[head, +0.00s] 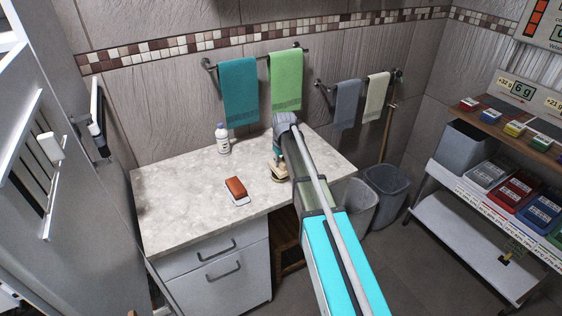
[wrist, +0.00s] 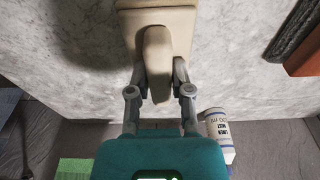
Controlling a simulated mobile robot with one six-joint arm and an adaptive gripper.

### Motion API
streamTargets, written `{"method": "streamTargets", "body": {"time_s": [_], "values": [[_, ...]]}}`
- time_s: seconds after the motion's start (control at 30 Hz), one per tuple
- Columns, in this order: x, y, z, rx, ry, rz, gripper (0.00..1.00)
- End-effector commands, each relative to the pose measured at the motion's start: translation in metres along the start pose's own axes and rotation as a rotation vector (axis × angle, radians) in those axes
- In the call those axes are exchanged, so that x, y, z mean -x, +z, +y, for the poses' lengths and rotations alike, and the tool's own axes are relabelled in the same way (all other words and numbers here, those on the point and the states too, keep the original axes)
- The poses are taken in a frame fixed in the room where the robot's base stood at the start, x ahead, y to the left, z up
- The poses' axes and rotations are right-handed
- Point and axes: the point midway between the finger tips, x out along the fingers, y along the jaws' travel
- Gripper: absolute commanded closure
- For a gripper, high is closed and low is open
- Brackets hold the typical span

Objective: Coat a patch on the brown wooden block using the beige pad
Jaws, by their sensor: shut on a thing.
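The brown wooden block (head: 236,186) lies near the front of the pale countertop, on a small white base. In the wrist view a brown block face (wrist: 306,57) shows at the right edge, beside a dark textured strip; most of it is cut off. My gripper (wrist: 160,82) is shut on the raised handle of the beige pad (wrist: 179,12). In the head view the beige pad (head: 279,174) is at or just above the countertop, right of the block and apart from it. My arm partly covers the gripper there, and I cannot tell whether the pad touches the counter.
A white bottle (head: 222,141) stands at the back of the countertop (head: 180,210). Towels hang on the wall behind. Grey bins (head: 386,189) stand on the floor to the right, near shelves with coloured boxes. The counter's left part is clear.

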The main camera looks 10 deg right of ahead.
Motion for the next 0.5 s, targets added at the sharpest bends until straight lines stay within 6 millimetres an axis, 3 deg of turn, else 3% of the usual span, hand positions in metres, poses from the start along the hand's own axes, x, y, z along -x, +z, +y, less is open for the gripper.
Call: {"method": "streamTargets", "body": {"time_s": [0.13,0.5], "values": [[-0.0099,0.0016,0.0002,0.0,0.0,0.0,1.0],[-0.0121,0.002,0.0005,-0.001,0.0,0.0,1.0]]}}
